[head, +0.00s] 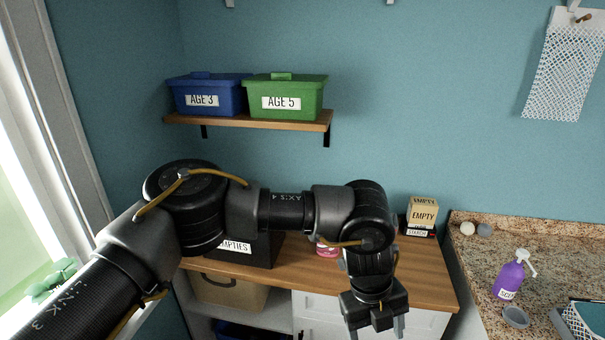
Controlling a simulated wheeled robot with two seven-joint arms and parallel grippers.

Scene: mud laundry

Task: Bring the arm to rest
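My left arm comes in from the left and reaches across the middle of the head view, bent at the elbow. Its gripper (376,325) points down in front of the wooden counter (430,280), at the bottom of the picture. The fingers are partly cut off by the lower edge; they look apart, with nothing visible between them. My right gripper is not in view.
A wall shelf (310,122) holds a blue bin (205,90) and a green bin (285,92). Behind my arm stand a dark "EMPTIES" box (255,250) and an "EMPTY" box (422,215). A purple pump bottle (508,280) stands on the granite counter (480,260) at right.

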